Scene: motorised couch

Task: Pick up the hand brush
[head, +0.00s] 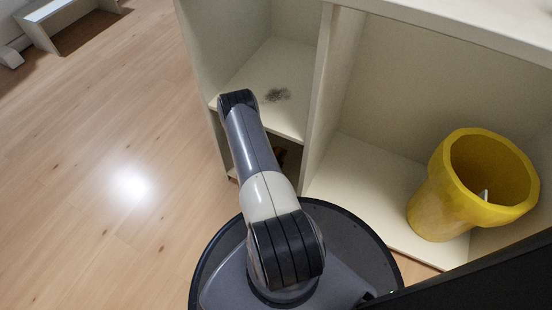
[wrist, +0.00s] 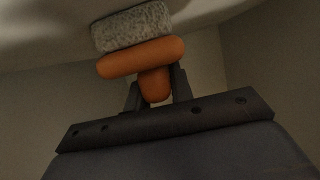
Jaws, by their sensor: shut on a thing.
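The hand brush (wrist: 142,57) shows in the wrist view, with an orange body and handle and a block of speckled grey bristles (wrist: 131,27). My gripper (wrist: 156,84) is shut on its orange handle, one dark finger on each side. The bristles point away from the gripper, close to or against a pale surface; I cannot tell if they touch. In the head view my arm bends down at the lower left compartment of the shelf unit, and the gripper is hidden.
The cream shelf unit (head: 326,90) has an upper left shelf with a dark smudge (head: 277,95) on it. A yellow bin (head: 440,200) with something whitish inside stands in the right compartment. Open wooden floor (head: 110,150) lies to the left. A white bench (head: 50,20) stands at the far left.

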